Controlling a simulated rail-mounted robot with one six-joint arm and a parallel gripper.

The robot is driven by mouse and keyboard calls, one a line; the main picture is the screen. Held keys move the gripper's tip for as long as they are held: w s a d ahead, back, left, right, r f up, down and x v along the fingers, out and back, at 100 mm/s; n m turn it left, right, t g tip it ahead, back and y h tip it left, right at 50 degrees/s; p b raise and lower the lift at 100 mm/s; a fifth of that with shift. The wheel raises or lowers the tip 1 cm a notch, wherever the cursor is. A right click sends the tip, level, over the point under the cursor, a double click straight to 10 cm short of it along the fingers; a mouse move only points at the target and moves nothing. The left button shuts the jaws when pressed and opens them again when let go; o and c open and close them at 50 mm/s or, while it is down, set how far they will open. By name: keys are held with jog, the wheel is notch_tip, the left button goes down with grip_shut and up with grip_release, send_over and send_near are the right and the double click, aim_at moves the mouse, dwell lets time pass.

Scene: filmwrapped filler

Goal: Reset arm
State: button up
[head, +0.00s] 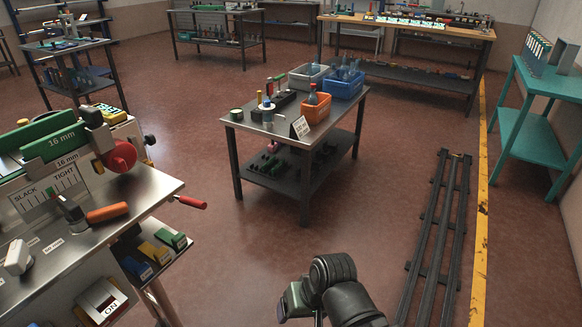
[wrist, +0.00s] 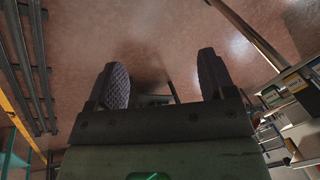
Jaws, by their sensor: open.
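My gripper (wrist: 163,88) shows in the wrist view with its two dark, ribbed fingers spread apart. Nothing is between them, and bare reddish floor shows beyond. In the head view my dark arm is at the bottom, right of centre, over open floor. My fingertips cannot be made out there. My arm is apart from the benches and touches nothing that I can see.
A metal table (head: 262,130) with an orange bin (head: 314,109), a blue bin (head: 345,88) and a grey bin (head: 308,78) stands ahead. A machine bench (head: 130,190) is at left. Floor rails (head: 437,215), a yellow line (head: 482,190) and a teal table (head: 550,85) are at right.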

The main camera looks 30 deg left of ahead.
jog(key=w+d+m+h, duration=0.1)
jog(key=w+d+m, duration=0.3)
jog(key=d, duration=0.8)
jog(key=w+d+m+t+h, duration=0.1)
jog(key=w+d+m, duration=0.1)
jog(key=w+d, duration=0.8)
jog(key=w+d+m+h, duration=0.1)
jog(key=w+d+m, duration=0.15)
jog(key=d, duration=1.25)
notch_tip(320, 180, up, 18)
jog(key=p, duration=1.9)
notch_tip(320, 180, down, 14)
jog(key=b, duration=1.4)
jog(key=shift+s, duration=0.25)
jog(key=shift+c, duration=0.3)
